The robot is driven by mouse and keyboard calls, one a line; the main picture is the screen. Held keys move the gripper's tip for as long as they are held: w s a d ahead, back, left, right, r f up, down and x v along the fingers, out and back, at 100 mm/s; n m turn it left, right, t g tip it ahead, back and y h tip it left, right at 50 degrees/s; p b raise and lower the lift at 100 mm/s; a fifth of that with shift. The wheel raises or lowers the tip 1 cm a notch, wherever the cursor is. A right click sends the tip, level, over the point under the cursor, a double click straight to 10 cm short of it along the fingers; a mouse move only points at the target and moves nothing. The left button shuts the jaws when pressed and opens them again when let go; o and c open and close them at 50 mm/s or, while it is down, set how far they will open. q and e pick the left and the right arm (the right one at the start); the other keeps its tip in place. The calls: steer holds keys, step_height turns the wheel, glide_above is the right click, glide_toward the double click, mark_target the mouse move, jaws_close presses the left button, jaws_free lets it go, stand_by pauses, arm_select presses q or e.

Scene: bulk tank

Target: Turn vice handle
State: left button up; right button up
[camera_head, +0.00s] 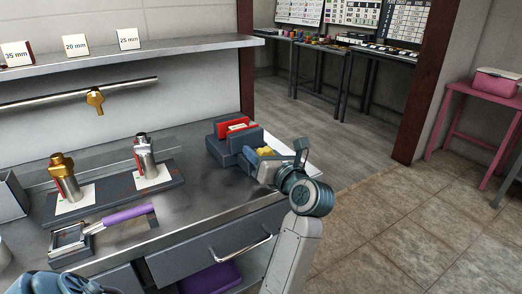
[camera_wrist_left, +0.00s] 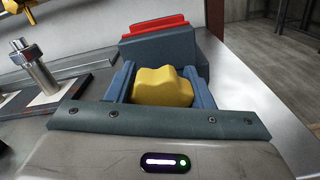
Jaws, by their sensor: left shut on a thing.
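The bench vice (camera_head: 222,150) is dark blue-grey with red jaw parts and stands near the right end of the steel bench. Its yellow lobed handle (camera_head: 265,151) faces my left gripper (camera_head: 263,157). In the left wrist view the handle (camera_wrist_left: 165,88) sits between the two blue fingers of my left gripper (camera_wrist_left: 162,80), which is shut on it. The vice body (camera_wrist_left: 170,48) with its red top rises just behind the handle. The handle's lower part is hidden by the gripper's front edge. My right gripper is not in view.
On the bench, a gold-topped cylinder (camera_head: 65,178) and a silver cylinder (camera_head: 146,157) stand on a dark mat. A purple-handled tool (camera_head: 105,225) lies in front. A yellow key-shaped piece (camera_head: 95,100) hangs on the rail. A drawer handle (camera_head: 240,252) projects from the bench front. Tiled floor at right is clear.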

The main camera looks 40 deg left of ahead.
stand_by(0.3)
arm_select(q)
steer(key=o, duration=1)
steer(key=shift+c, duration=0.2)
